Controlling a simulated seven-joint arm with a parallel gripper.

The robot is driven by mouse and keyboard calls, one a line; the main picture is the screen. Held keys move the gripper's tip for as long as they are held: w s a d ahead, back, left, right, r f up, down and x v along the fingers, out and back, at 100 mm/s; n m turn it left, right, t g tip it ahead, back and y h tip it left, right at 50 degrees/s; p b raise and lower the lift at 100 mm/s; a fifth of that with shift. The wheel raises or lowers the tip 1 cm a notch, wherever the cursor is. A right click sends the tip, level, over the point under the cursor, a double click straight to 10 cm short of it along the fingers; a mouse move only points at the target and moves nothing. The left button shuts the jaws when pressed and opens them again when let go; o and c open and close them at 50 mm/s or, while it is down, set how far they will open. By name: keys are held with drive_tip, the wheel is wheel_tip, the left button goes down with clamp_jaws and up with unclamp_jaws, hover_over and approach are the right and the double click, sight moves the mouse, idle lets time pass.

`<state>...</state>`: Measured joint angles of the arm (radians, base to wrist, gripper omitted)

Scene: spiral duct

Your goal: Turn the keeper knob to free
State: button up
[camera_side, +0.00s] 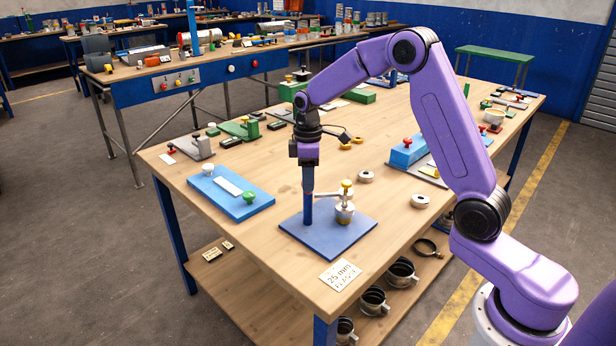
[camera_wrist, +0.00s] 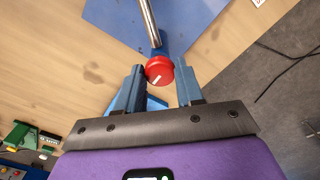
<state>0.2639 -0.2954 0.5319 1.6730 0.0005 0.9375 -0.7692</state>
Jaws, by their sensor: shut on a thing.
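The keeper knob (camera_wrist: 160,70) is round and red with a short white mark, which sits slanted in the wrist view. My gripper (camera_wrist: 162,78) has one blue finger on each side of it and is shut on it. In the side view my gripper (camera_side: 308,178) points down over a blue base plate (camera_side: 325,243), in line with a blue post. The knob is mostly hidden there. A metal rod (camera_wrist: 148,22) runs away from the knob in the wrist view.
A brass-coloured fitting with a yellow top (camera_side: 345,205) stands on the base plate, close right of my gripper. A blue board (camera_side: 230,192) with a white and a green knob lies to the left. A 25 mm card (camera_side: 340,273) lies in front.

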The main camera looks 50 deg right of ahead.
drive_tip(key=shift+w+r, duration=0.1)
drive_tip(key=o, duration=1)
drive_tip(key=shift+o, duration=0.2)
wheel_tip(320, 180, up, 17)
drive_tip(key=shift+r, duration=0.15)
drive_tip(key=shift+a, duration=0.1)
